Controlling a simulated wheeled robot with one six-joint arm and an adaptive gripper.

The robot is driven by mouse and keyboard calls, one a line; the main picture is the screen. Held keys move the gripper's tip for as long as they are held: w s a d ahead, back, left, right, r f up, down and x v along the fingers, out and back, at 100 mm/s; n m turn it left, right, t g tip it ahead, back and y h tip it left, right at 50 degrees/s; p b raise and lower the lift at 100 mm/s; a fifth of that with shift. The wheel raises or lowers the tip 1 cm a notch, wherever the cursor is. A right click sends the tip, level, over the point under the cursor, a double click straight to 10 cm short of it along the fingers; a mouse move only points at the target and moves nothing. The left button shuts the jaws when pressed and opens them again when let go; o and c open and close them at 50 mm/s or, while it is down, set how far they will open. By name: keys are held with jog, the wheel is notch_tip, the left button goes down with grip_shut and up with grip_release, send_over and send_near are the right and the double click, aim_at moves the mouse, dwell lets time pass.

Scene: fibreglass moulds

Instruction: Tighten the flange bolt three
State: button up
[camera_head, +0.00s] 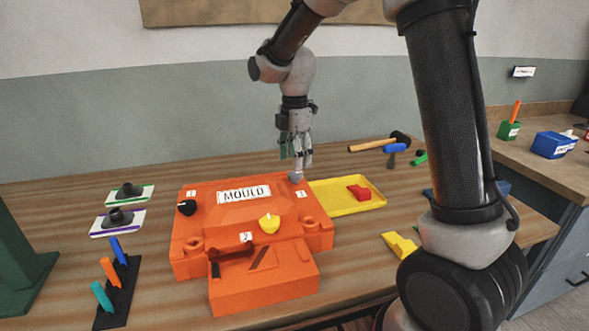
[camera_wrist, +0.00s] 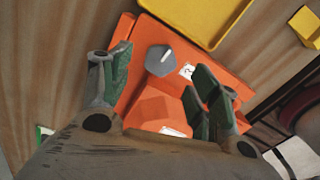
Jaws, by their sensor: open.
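The orange mould (camera_head: 235,195) sits on the wooden bench, with a "MOULD" plate on top and number labels 1, 2 and 3. Flange bolt three (camera_head: 296,177) is a grey knob at the mould's back right corner, by label 3. In the wrist view the bolt (camera_wrist: 159,60) is a grey hexagonal head with a pale line on it. My gripper (camera_head: 297,157) is open and empty, pointing down just above this bolt. In the wrist view its fingers (camera_wrist: 166,75) lie apart on either side of the bolt, with no contact visible. A black bolt (camera_head: 187,207) and a yellow bolt (camera_head: 269,223) stand at labels 1 and 2.
A yellow tray (camera_head: 340,206) with a red piece lies right of the mould. A mallet (camera_head: 375,145) and other tools lie behind it. A black rack (camera_head: 118,290) with coloured handles stands front left. A yellow block (camera_head: 398,245) lies near my arm.

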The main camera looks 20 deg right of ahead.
aim_at(295, 177)
jog(key=shift+f, duration=2)
jog(key=c, duration=1)
jog(key=m, duration=0.4)
jog(key=shift+m, duration=1.7)
